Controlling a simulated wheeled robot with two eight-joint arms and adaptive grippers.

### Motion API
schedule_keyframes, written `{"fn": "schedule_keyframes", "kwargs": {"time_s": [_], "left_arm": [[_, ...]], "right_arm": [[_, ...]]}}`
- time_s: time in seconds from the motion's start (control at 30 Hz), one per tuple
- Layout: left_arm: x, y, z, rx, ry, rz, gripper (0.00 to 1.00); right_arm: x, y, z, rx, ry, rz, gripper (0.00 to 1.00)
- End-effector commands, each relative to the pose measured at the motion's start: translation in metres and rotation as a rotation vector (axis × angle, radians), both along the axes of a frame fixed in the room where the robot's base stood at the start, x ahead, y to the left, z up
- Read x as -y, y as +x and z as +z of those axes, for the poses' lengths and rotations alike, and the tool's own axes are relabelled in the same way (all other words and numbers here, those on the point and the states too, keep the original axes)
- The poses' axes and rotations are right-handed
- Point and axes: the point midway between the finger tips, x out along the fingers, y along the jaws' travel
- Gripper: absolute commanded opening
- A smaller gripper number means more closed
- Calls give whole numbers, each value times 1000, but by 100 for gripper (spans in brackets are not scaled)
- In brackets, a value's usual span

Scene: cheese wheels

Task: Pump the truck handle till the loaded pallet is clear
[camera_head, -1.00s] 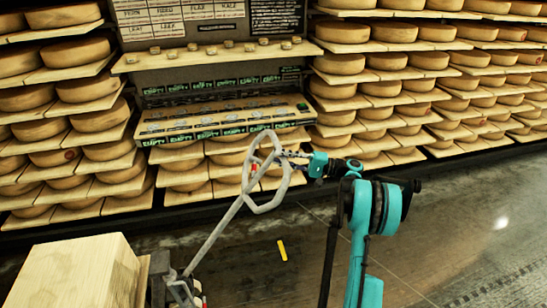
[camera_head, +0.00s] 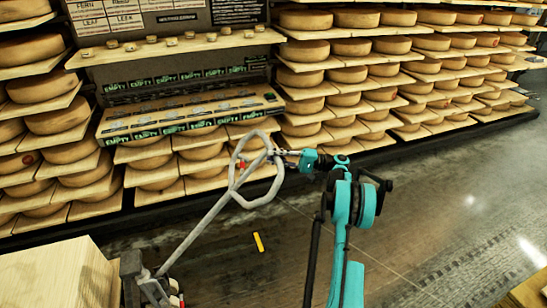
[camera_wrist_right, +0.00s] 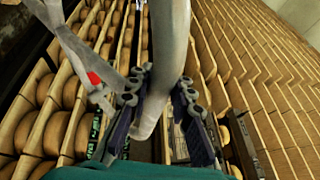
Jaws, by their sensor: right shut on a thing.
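The truck handle (camera_head: 205,216) is a grey bar with a looped grip (camera_head: 236,187) at its top. It leans up and to the right from the truck's base (camera_head: 158,290) at the lower left. My right gripper (camera_head: 277,158) is at the right side of the loop. In the right wrist view the gripper (camera_wrist_right: 158,100) has its two fingers on either side of the grey loop tube (camera_wrist_right: 170,50), shut on it. A wooden load (camera_head: 55,278) sits at the lower left corner; the pallet under it is not clearly visible. My left gripper is not in view.
Shelves of cheese wheels (camera_head: 350,75) line the back wall. A sloped display (camera_head: 190,115) stands in the middle of them. A small yellow object (camera_head: 258,242) lies on the dark floor. Open floor (camera_head: 430,220) stretches to the right.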

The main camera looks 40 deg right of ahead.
Motion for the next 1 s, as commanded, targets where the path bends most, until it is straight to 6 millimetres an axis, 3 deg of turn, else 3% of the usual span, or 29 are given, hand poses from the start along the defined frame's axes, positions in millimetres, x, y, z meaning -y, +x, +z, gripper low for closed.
{"fn": "schedule_keyframes", "kwargs": {"time_s": [0.03, 0.07, 0.13, 0.17, 0.57, 1.0], "left_arm": [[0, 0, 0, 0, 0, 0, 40], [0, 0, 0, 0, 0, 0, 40], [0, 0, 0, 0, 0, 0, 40], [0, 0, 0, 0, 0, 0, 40], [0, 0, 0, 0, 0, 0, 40], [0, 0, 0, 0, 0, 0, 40]], "right_arm": [[1, 0, 0, 0, 0, -3, 0], [1, 0, 0, 0, 0, -2, 22], [1, 0, 0, 0, 0, -2, 41], [0, 0, 0, 0, 0, -2, 43], [8, -6, -2, 0, 0, -1, 43], [76, -61, -13, 0, 0, -3, 43]]}}
